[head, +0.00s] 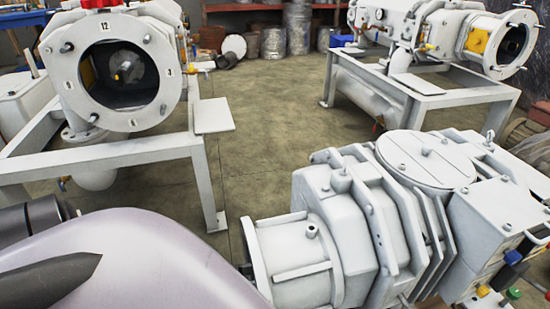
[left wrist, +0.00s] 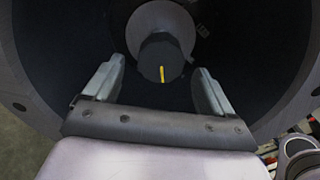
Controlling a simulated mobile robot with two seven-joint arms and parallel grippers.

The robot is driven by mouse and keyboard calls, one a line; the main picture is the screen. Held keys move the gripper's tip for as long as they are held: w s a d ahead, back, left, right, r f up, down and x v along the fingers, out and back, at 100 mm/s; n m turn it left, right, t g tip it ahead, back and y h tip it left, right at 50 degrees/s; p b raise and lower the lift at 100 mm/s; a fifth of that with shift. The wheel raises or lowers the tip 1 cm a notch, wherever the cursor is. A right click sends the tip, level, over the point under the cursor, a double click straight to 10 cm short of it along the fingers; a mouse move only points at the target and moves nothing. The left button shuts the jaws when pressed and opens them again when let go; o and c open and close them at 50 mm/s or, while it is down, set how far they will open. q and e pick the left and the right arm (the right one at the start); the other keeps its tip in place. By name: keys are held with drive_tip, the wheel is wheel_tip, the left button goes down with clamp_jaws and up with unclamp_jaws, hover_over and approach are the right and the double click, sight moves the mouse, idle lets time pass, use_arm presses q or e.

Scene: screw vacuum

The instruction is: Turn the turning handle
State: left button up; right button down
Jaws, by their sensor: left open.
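In the left wrist view, the turning handle (left wrist: 160,58), a dark round knob with a yellow mark pointing down, sits on a grey hub inside a dark round chamber. My left gripper (left wrist: 160,88) is open and empty, its two fingers pointing toward the knob from slightly below, one to each side in the picture. I see no clear contact, and the remaining distance is hard to judge. In the head view, a hub (head: 125,67) shows inside a round white flange (head: 116,22) at the left; I cannot tell if it is the same one. My right gripper is not in view.
A large white pump (head: 365,215) fills the lower right of the head view. White steel frames (head: 205,170) stand at the left, and another machine (head: 440,45) at the back right. Drums (head: 298,30) stand along the back. The concrete floor (head: 265,115) between the machines is clear.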

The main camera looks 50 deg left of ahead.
use_arm(q)
drive_tip(key=shift+v, duration=1.15)
